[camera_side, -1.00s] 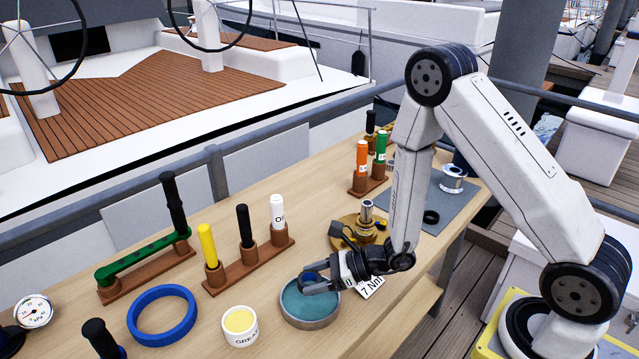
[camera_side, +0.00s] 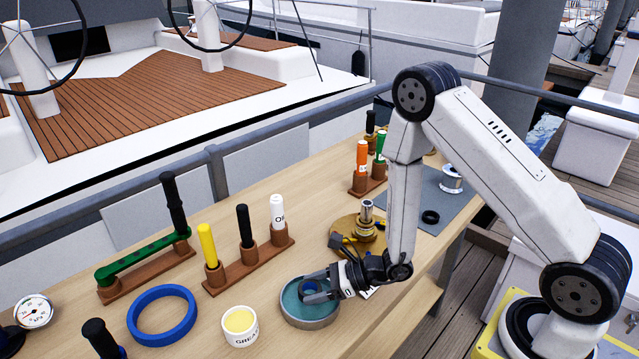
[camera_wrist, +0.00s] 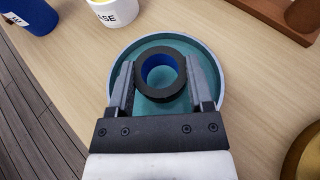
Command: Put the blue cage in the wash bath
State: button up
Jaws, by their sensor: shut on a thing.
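The blue cage (camera_wrist: 161,93) is a short ring, dark on top with a blue inner wall. It sits between the two fingers of my gripper (camera_wrist: 161,88), which is shut on it. The wash bath (camera_side: 292,314) is a round grey dish with teal liquid. In the wrist view, the wash bath (camera_wrist: 213,68) surrounds the cage and fingertips. The cage is over or in the bath; I cannot tell whether it touches the bottom. In the side view my gripper (camera_side: 310,288) points left over the bath and partly covers the cage.
A grease tub (camera_side: 240,325) stands just left of the bath. A large blue ring (camera_side: 162,315) lies farther left. A brass hub (camera_side: 352,232) stands behind my wrist. Racks with upright tools (camera_side: 248,258) line the back of the bench.

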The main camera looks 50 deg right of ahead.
jog(key=o, duration=1.3)
jog(key=shift+s+d, duration=0.1)
jog(key=shift+v, duration=3.8)
jog(key=shift+r, duration=0.1)
